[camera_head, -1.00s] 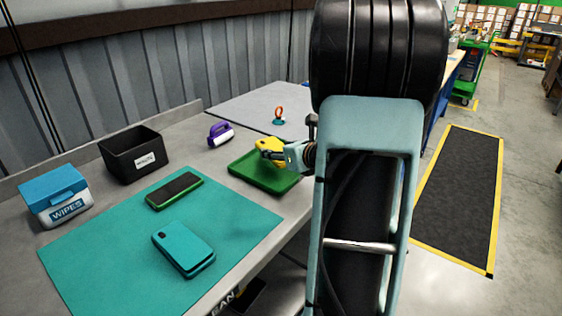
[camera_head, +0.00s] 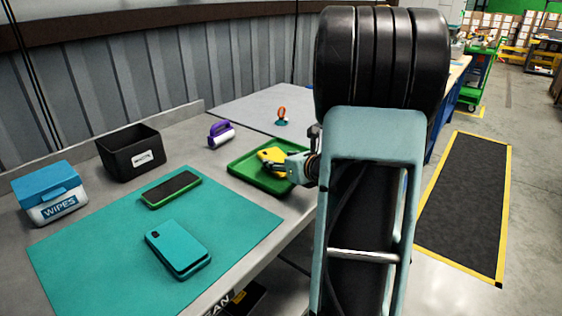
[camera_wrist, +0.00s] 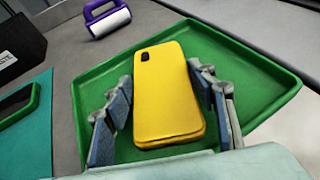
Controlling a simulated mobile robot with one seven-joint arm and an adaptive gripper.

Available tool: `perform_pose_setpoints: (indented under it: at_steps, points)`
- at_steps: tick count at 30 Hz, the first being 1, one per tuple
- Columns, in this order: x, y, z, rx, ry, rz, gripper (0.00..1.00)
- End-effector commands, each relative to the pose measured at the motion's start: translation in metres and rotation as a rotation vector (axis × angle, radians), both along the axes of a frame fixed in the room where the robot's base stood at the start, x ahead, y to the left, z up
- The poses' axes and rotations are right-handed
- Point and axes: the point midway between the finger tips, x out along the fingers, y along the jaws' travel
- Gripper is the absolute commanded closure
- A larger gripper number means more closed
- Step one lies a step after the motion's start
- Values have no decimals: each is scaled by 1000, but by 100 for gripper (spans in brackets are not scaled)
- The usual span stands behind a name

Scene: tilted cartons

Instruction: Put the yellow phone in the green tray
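The yellow phone (camera_head: 271,155) is inside the green tray (camera_head: 243,178), seeming to rest on its floor. In the wrist view the yellow phone (camera_wrist: 168,95) lies back up, with its dark camera patch at the far end, and the green tray (camera_wrist: 262,82) surrounds it. My gripper (camera_head: 274,164) is low over the tray. In the wrist view my gripper (camera_wrist: 160,80) has one finger on each side of the phone, spread with narrow gaps beside it. The phone's near end is close to my gripper's palm.
A teal mat (camera_head: 105,245) holds a green-edged phone (camera_head: 172,189) and a teal phone (camera_head: 179,249). A black bin (camera_head: 131,154), a wipes box (camera_head: 50,193) and a purple-handled roller (camera_head: 221,134) stand behind. An orange-and-teal item (camera_head: 282,116) sits beyond the tray.

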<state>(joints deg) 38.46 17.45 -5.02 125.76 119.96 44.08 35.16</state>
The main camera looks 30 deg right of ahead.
Motion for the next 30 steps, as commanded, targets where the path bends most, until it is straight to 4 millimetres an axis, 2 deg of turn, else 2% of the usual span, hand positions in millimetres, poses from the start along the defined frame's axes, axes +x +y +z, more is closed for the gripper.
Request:
perform_pose_setpoints:
  at_steps: [1,5,16,20,30]
  points:
    - [0,0,0,-1,0,0,43]
    - [0,0,0,0,0,0,31]
    - [-1,0,4,0,0,-1,31]
    - [-20,0,12,-2,-1,-2,31]
    - [-86,5,40,-1,-1,-2,31]
